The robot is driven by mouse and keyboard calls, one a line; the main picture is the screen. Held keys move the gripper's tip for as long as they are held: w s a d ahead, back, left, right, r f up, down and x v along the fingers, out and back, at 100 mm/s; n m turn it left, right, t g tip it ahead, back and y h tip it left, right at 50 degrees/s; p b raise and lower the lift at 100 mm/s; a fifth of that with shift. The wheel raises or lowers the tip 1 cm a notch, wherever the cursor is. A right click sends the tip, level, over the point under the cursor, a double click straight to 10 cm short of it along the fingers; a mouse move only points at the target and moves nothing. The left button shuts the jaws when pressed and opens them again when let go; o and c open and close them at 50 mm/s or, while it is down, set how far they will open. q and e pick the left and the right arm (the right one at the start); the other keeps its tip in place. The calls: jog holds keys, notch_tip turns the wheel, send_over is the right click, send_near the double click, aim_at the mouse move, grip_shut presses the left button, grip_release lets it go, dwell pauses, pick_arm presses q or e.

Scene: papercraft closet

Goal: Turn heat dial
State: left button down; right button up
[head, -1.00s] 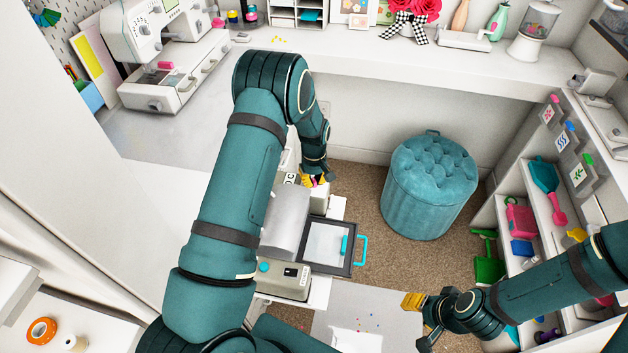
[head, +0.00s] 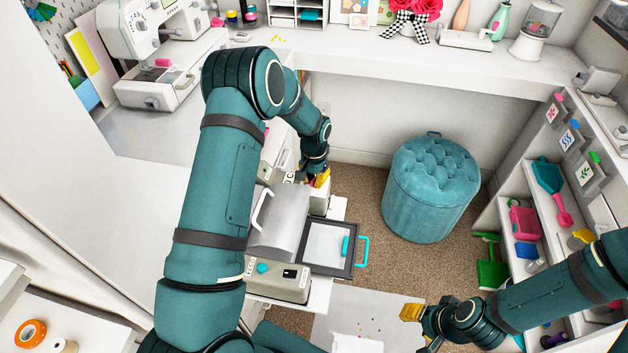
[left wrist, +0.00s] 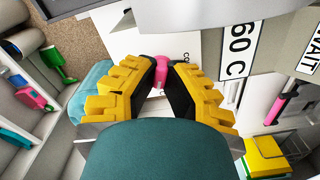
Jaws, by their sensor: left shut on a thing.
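A small pink dial (left wrist: 161,74) shows between the yellow fingertips of my left gripper (left wrist: 161,72) in the left wrist view. The left gripper is shut on it. In the head view the left gripper (head: 320,178) is at the far end of a grey machine (head: 282,218), and its fingers hide the dial. A label reading "60 C" (left wrist: 238,50) is on the machine beside the dial. I cannot tell which way the dial points. My right gripper (head: 418,328) is open and empty, low at the right, away from the machine.
A framed tray with a cyan handle (head: 362,251) sticks out from the machine's right side. A teal stool (head: 432,187) stands on the carpet to the right. Shelves with colourful tools (head: 535,215) line the right wall. Carpet between machine and stool is clear.

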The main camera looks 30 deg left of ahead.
aim_at(314, 180)
pick_arm(q)
jog(key=m, duration=0.3)
jog(key=shift+s+f+m, duration=0.1)
jog(key=shift+m, duration=0.2)
jog(key=shift+m+b, duration=0.35)
jog(key=shift+m, duration=1.65)
jog(key=c, duration=1)
grip_release()
notch_tip(314, 180, up, 12)
jog(key=shift+r, duration=0.1)
